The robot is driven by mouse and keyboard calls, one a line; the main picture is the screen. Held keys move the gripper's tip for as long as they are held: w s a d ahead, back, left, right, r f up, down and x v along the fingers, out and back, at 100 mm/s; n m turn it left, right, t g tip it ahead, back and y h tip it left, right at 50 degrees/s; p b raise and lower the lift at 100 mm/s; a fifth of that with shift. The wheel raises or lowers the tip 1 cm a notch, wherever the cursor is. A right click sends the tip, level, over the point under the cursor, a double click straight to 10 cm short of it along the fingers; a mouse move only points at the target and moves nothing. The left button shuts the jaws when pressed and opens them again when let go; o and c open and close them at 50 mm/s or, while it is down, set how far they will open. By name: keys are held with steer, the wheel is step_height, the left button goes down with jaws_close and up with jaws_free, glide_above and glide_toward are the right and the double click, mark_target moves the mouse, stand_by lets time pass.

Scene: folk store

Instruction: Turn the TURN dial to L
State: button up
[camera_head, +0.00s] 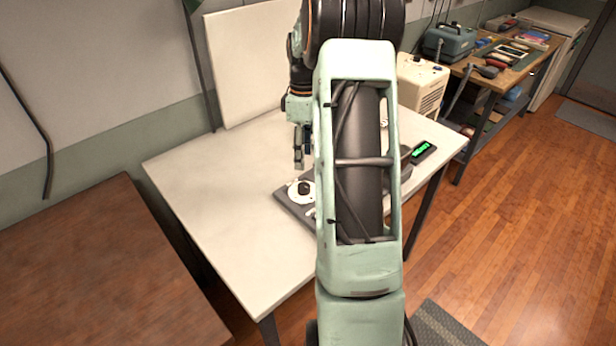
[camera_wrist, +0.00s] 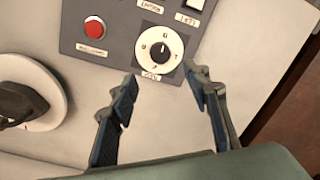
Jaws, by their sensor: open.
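A grey control panel (camera_wrist: 125,12) lies on the white table. In the wrist view, a white dial (camera_wrist: 143,47) with lettering around its rim and a black knob sits between and just beyond my fingertips. A small label below it is too blurred to read surely. A larger white disc (camera_wrist: 55,100) with a dark knob is at the left edge, partly cut off. My gripper (camera_wrist: 160,77) is open and empty, its fingers apart and not visibly touching the dial. In the head view my gripper (camera_head: 299,162) hangs above a white dial (camera_head: 296,198) on the panel; my arm hides much of the panel.
A red button (camera_wrist: 94,29) and a light switch (camera_wrist: 196,4) are on the panel near the dial. A green-lit display (camera_head: 423,151) and a cream box (camera_head: 421,82) are on the table's right. A brown table (camera_head: 90,270) stands at left. The table's front left is clear.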

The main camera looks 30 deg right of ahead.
mark_target(303, 185)
steer(key=f, duration=0.7)
steer(key=f+p, duration=0.1)
steer(key=f, duration=0.2)
steer(key=shift+s+a+f, duration=0.15)
steer(key=shift+a, duration=0.1)
steer(key=shift+c, duration=0.2)
steer(key=c, duration=1.1)
